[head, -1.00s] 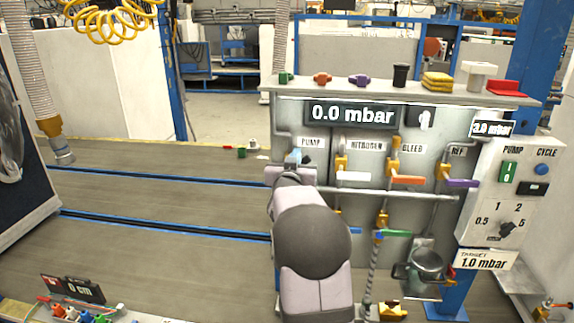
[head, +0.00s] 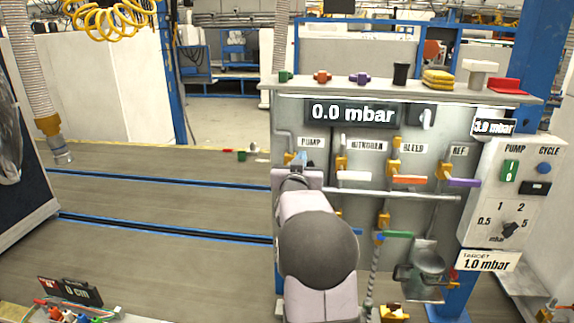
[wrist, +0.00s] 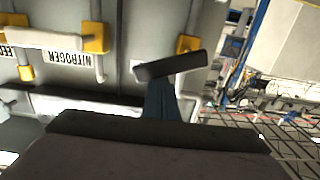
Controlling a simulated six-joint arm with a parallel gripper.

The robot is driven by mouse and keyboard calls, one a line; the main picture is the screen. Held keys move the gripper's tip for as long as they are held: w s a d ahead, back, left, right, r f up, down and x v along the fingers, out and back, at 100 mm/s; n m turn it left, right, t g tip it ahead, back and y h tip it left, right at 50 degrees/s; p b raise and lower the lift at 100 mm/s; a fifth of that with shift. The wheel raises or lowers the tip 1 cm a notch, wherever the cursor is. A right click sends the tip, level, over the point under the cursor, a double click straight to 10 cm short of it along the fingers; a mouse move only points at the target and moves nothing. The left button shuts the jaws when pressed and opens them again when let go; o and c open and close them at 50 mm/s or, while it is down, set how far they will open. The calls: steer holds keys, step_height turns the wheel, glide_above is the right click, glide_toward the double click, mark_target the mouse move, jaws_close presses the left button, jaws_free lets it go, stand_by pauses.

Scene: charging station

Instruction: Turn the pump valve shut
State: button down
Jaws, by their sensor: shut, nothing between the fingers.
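The pump valve sits under the PUMP label at the left of the panel. Its yellow fitting (head: 289,158) shows partly above my gripper, and in the wrist view (wrist: 188,44). My gripper (wrist: 160,98) is shut and empty, directly in front of the valve. In the wrist view a dark blue piece and a tilted dark bar stand between my gripper's body and the fitting. I cannot tell which part is the valve's lever and which is my finger, or whether they touch. My arm hides most of the valve in the head view.
The white nitrogen lever (head: 354,176), orange bleed lever (head: 409,180) and purple reference lever (head: 462,182) lie to the right. A grey horizontal pipe (head: 400,194) runs below. The main display (head: 352,113) reads 0.0 mbar. The target sign (head: 487,262) reads 1.0 mbar.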

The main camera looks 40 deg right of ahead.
steer(key=shift+s+f, duration=0.1)
steer(key=shift+f, duration=0.05)
steer(key=shift+s+d+f+b, duration=0.25)
steer(key=shift+d+f+b, duration=0.1)
steer(key=shift+b, duration=0.45)
steer(key=shift+f, duration=0.15)
steer(key=shift+s+d+f+b, duration=0.15)
steer(key=shift+f+b, duration=0.1)
steer(key=shift+b, duration=0.3)
steer(key=shift+w+a+r+p, duration=0.15)
steer(key=shift+a+r+p, duration=0.05)
steer(key=shift+r+p, duration=0.2)
steer(key=shift+w+a+r+p, duration=0.15)
steer(key=shift+r+p, duration=0.2)
steer(key=shift+s+a, duration=0.1)
